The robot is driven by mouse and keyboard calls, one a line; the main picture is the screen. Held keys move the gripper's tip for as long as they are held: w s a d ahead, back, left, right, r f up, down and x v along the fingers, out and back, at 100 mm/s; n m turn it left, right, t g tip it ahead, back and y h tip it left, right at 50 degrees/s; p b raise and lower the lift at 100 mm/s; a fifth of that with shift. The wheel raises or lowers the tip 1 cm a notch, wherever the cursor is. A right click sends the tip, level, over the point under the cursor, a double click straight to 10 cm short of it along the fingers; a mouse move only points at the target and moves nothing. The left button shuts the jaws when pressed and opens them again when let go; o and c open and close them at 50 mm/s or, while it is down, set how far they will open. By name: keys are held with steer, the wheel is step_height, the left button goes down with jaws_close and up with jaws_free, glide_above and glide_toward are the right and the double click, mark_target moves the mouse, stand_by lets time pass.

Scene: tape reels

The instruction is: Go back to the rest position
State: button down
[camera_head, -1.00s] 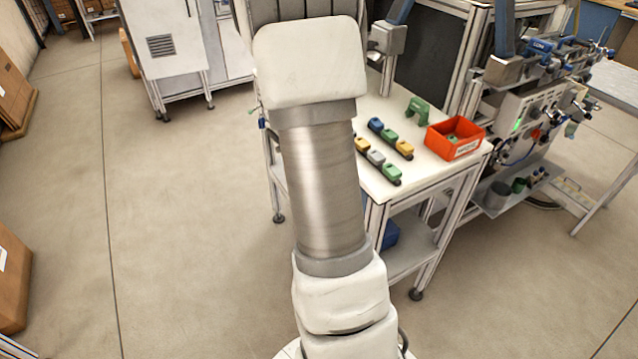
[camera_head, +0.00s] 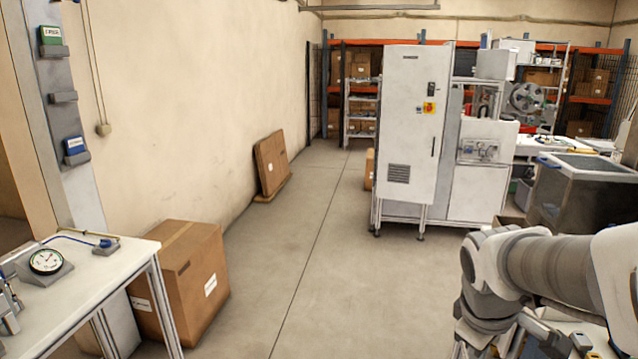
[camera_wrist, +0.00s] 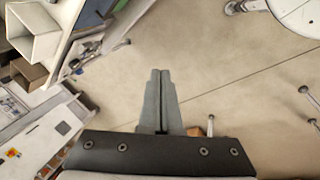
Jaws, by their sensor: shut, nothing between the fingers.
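My gripper (camera_wrist: 160,100) shows in the wrist view with its two grey fingers side by side and touching. It is shut and holds nothing. The bare floor (camera_wrist: 215,75) lies behind the fingers. In the head view my arm is folded at the lower right, and the gripper itself cannot be made out there.
A tall white cabinet (camera_head: 408,135) stands ahead. A cardboard box (camera_head: 180,285) and a white table with a dial gauge (camera_head: 46,261) are at the left. A dark-sided bin (camera_head: 585,195) is at the right. The floor (camera_head: 310,250) between is clear.

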steer(key=s+a+r+m+t+y, duration=0.1)
steer(key=s+a+r+m, duration=0.2)
steer(key=a, duration=0.3)
steer(key=s+a+r+m+t+y+p, duration=0.1)
steer(key=s+a+r+m, duration=0.2)
steer(key=s+a+r, duration=0.1)
steer(key=shift+s+a+t+y, duration=0.4)
steer(key=shift+s+a, duration=0.05)
steer(key=shift+a, duration=0.5)
steer(key=shift+d, duration=0.2)
